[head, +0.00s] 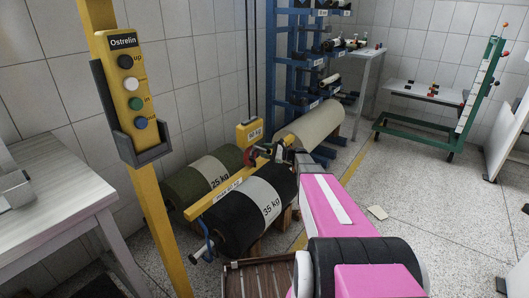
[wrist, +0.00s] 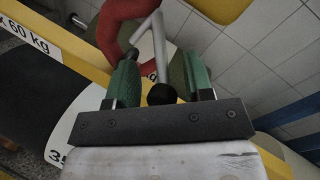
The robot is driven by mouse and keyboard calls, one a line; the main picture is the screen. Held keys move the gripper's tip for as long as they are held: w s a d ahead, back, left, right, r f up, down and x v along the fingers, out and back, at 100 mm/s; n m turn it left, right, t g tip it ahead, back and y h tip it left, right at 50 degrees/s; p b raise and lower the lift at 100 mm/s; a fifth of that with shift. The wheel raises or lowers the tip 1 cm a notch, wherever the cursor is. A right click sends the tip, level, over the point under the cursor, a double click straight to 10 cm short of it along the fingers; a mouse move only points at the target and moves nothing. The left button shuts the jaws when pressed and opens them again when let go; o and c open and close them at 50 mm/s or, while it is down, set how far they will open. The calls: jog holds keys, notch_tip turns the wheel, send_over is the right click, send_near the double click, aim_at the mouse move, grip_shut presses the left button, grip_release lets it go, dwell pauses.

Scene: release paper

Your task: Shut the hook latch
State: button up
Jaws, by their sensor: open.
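The hook latch shows in the wrist view as a thick red curved hook (wrist: 112,30) with a thin grey metal lever (wrist: 160,50) that ends in a black ball (wrist: 162,94). My gripper (wrist: 158,72) is open, with its green pads on either side of the lever and ball. Gaps show between the pads and the lever. My pink arm hides part of that area, and the lever is too small to make out there.
A yellow beam (head: 213,198) runs by a black 35 kg roll (head: 250,215) and a green 25 kg roll (head: 205,178). A yellow post carries a button pendant (head: 130,95).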

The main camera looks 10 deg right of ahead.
jog(key=shift+w+a, duration=0.15)
jog(key=shift+a, duration=0.2)
grip_shut()
jog(key=shift+r, duration=0.1)
jog(key=n, duration=0.2)
jog(key=r+h, duration=0.1)
jog(key=shift+w+d+n, duration=0.2)
jog(key=shift+d+n, duration=0.05)
jog(key=shift+n, duration=0.15)
jog(key=shift+w+d+r+n+h, duration=0.1)
jog(key=shift+r+n+h, duration=0.25)
jog(key=shift+n, duration=0.45)
jog(key=shift+w+d+r+n+h, duration=0.1)
jog(key=shift+r+n+h, duration=0.25)
jog(key=shift+n, duration=0.45)
